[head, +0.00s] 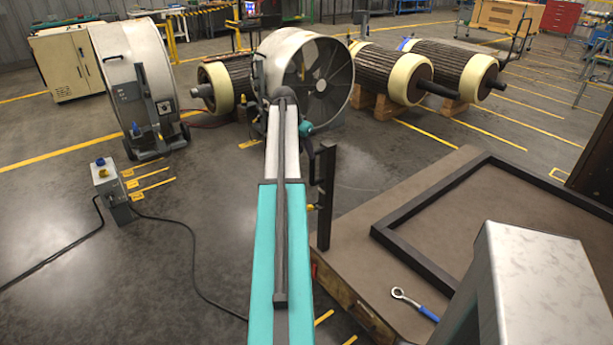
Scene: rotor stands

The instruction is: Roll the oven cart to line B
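A low, wide platform with a brown deck (450,185) and a worn wooden front edge stands at the right; it may be the oven cart, but no label shows. A dark upright post (326,200) stands at its left corner. A dark rectangular frame (415,255) lies on the deck. My teal and white arm reaches forward up the middle. Its dark end, with my gripper (313,165), hangs close to the left of the post. The fingers are too small and dark to tell open from shut, or whether they touch the post. No line marked B is readable.
A wrench (415,303) lies on the deck near a grey metal box (545,290). Large drum fans (135,85) (312,75) and rotors (375,72) stand behind. A control box (110,185) trails cables across the left floor. Yellow lines (90,148) mark otherwise open floor.

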